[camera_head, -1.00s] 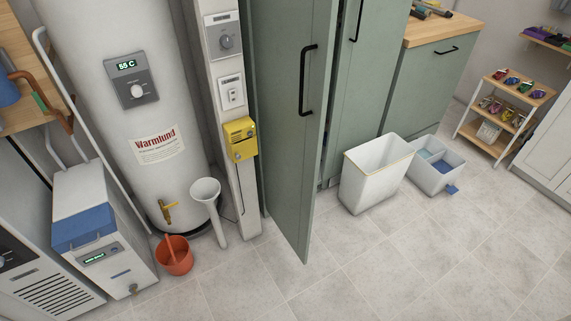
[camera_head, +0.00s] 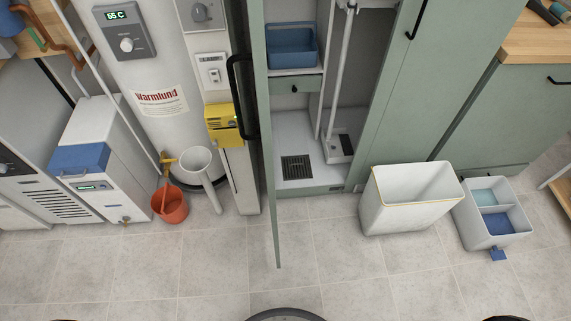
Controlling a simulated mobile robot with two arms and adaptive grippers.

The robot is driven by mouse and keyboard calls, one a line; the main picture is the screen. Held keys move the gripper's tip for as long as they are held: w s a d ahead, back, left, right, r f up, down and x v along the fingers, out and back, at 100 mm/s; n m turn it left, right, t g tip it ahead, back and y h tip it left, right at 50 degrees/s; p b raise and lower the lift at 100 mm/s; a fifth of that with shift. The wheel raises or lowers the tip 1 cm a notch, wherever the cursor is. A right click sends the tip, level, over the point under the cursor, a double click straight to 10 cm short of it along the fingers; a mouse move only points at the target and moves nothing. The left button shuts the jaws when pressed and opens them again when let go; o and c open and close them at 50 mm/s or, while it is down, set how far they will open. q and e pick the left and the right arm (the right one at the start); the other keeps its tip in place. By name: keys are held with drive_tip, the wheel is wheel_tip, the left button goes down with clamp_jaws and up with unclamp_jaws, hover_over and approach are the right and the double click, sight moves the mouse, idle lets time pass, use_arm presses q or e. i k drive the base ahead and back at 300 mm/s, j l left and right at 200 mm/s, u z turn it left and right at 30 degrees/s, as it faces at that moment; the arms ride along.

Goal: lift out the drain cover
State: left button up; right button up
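The drain cover (camera_head: 296,167) is a dark square grate with slots. It lies in the pale floor of the open green cabinet, toward the front and left of centre. It looks seated in the floor, and nothing covers it. Neither of my grippers can be made out. Only small dark slivers show at the bottom edge, and I cannot tell what they are.
The open cabinet door (camera_head: 269,200) juts toward me, left of the drain cover. Inside stand a blue bin (camera_head: 291,45) on a shelf and an upright pole (camera_head: 341,65). A white bin (camera_head: 383,213) and divided tub (camera_head: 472,222) stand right. The front tiles are clear.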

sight(295, 167)
drive_tip(key=i+l+u, duration=0.1)
drive_tip(key=l, duration=0.55)
drive_tip(key=l+u, duration=0.1)
drive_tip(key=l, duration=0.6)
drive_tip(key=i+l+u, duration=0.15)
drive_tip(key=l+u, duration=0.3)
drive_tip(key=l, duration=0.15)
drive_tip(key=l+u, duration=0.5)
drive_tip(key=l, duration=0.15)
drive_tip(key=u, duration=0.65)
drive_tip(key=i+l, duration=0.05)
